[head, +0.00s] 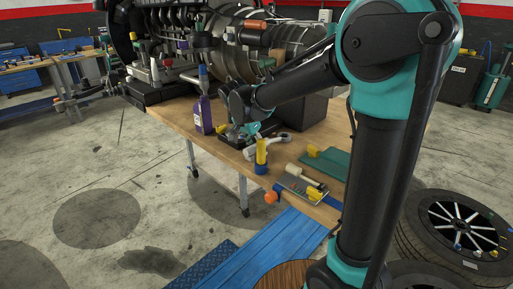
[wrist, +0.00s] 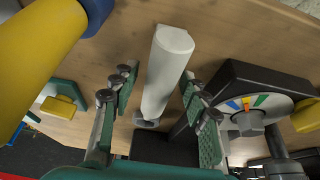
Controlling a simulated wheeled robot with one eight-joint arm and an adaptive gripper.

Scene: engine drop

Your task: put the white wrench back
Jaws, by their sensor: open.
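The white wrench (head: 265,146) lies on the wooden workbench (head: 175,117), just in front of my gripper (head: 248,133) in the head view. In the wrist view a white handle with a grey metal end, which looks like the wrench (wrist: 165,70), lies between the two fingers of my gripper (wrist: 158,88). The fingers are open, with a gap on each side of it. I cannot tell how far above the bench they are. No marked place for the wrench can be told in these frames.
A yellow cylinder with a blue base (head: 261,153) stands close beside the wrench. A black block with a coloured dial (wrist: 245,105) is close on the other side.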

